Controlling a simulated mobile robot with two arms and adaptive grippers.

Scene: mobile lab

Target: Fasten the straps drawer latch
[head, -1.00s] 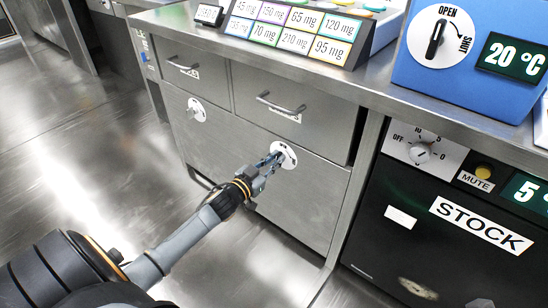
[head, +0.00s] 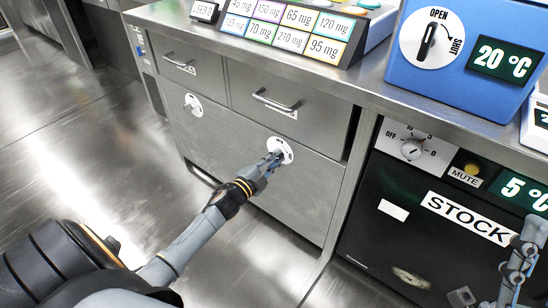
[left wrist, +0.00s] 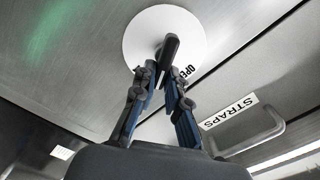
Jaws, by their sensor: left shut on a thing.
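The latch on the large lower panel, below the right-hand drawer, has a white round plate (head: 287,146) and a small dark knob. My left gripper (head: 275,156) reaches it from the lower left. In the left wrist view the two fingers (left wrist: 161,80) are shut on the dark latch knob (left wrist: 169,50), in front of the white plate (left wrist: 140,38). Part of the word OPEN shows beside the knob; the rest of the marking is hidden. The STRAPS label (left wrist: 229,111) is by a drawer handle. My right gripper (head: 495,265) is at the lower right, fingers apart and empty.
Two drawers with bar handles (head: 277,102) are above. The dark STOCK unit (head: 380,240) stands to the right, near my right gripper. The floor (head: 70,160) at left is clear.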

